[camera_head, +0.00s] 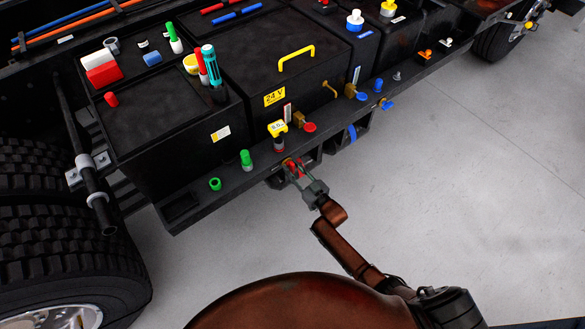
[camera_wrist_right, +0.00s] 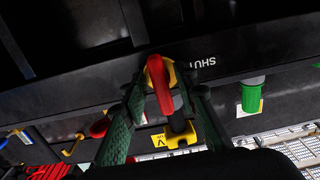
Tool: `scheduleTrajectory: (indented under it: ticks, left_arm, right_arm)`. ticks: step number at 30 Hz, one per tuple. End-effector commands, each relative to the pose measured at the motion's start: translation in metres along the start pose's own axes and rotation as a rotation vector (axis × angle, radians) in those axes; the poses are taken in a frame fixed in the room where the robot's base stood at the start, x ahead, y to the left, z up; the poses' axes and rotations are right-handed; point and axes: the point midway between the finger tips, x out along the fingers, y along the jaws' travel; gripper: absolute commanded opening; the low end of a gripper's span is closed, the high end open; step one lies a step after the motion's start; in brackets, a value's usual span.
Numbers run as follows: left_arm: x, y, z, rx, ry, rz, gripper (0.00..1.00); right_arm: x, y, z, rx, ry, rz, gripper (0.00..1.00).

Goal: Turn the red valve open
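The red valve handle (camera_wrist_right: 157,82) sits in the upper middle of the wrist view, in front of a yellow fitting (camera_wrist_right: 173,76). It also shows small and partly hidden in the head view (camera_head: 290,163), low on the front of the black chassis. My right gripper (camera_wrist_right: 162,88) has its two green fingers spread on either side of the handle. A sliver of yellow shows between the handle and the right-hand finger, so the grip looks not closed. In the head view my right gripper (camera_head: 296,171) reaches up to the valve. My left gripper is not in view.
Another red knob (camera_head: 309,127) and a blue one (camera_head: 387,104) stand along the chassis edge. A green cap (camera_head: 246,160) stands left of the valve. The word SHUT (camera_wrist_right: 207,62) is printed beside the handle. The grey floor (camera_head: 470,190) to the right is clear.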

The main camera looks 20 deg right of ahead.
Motion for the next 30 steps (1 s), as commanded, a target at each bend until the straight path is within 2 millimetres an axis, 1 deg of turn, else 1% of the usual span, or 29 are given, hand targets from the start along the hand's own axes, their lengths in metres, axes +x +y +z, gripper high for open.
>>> scheduleTrajectory:
  ticks: [7,11,14,21,24,27,30]
  left_arm:
    - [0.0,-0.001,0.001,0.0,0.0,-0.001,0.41]
    - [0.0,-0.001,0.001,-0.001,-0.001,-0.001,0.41]
    - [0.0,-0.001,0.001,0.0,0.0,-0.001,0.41]
    - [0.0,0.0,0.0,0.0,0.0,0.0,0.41]
    - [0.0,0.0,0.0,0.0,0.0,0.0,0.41]
    - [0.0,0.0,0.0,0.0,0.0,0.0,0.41]
    - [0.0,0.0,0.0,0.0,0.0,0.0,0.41]
  right_arm:
    - [0.001,0.0,-0.002,0.0,0.003,-0.001,0.29]
    - [-0.006,0.0,-0.001,0.0,0.003,-0.001,0.29]
    - [-0.02,0.0,-0.001,-0.001,0.001,0.0,0.29]
    - [-0.071,0.0,0.0,0.001,0.0,0.0,0.29]
    - [-0.089,0.0,0.0,0.0,0.001,0.0,0.29]
    - [-0.104,0.0,-0.001,-0.001,0.001,0.0,0.29]
    - [-0.114,0.0,-0.001,-0.001,0.002,0.0,0.29]
